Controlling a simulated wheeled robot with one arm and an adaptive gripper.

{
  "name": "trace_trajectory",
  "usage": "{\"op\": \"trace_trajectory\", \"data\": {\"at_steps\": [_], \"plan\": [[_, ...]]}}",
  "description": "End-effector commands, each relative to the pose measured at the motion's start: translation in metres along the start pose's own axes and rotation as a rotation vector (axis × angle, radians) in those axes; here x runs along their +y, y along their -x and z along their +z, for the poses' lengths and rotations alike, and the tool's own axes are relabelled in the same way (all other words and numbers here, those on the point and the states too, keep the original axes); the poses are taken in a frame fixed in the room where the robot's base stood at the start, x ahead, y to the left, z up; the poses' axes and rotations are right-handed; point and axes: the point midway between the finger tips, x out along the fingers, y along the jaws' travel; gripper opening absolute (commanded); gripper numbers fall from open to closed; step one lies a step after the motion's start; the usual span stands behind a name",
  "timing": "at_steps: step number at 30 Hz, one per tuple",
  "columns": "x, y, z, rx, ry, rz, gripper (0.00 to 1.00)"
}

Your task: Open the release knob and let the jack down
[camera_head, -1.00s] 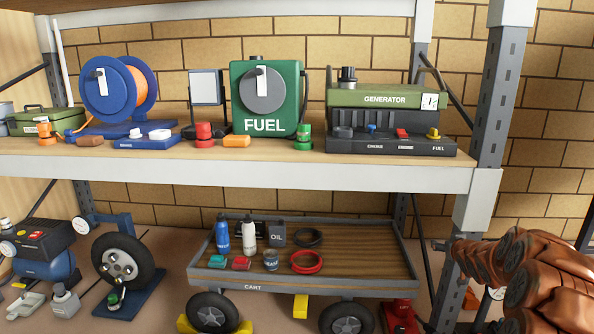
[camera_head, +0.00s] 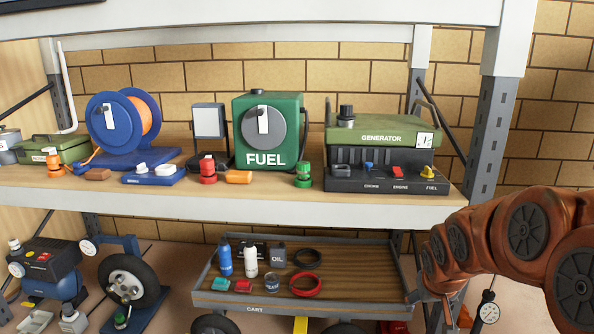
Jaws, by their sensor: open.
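A small red part of what looks like the jack (camera_head: 394,327) shows at the bottom edge, under the right end of the cart (camera_head: 228,303). Most of it is cut off by the picture edge, and I cannot make out a release knob on it. My arm comes in from the right in brown-red links. My gripper (camera_head: 413,296) is a small dark shape at the arm's end, by the cart's right end and above the red part. It is open, with nothing seen between its jaws.
A shelf (camera_head: 230,207) with a fuel tank (camera_head: 268,130), generator (camera_head: 380,150) and hose reel (camera_head: 122,128) spans above the cart. A rack post (camera_head: 490,125) stands close to my arm. A round gauge (camera_head: 488,311) hangs right of the gripper. A wheel stand (camera_head: 133,280) is at left.

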Motion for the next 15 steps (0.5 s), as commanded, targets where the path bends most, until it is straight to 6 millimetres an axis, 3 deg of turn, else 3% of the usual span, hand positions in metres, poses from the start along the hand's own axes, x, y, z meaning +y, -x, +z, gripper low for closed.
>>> {"op": "trace_trajectory", "data": {"at_steps": [1,15], "plan": [[-0.005,0.025,0.012,-0.033,0.006,-0.005,0.73],[-0.047,0.173,0.171,-0.401,0.048,-0.079,0.73]]}}
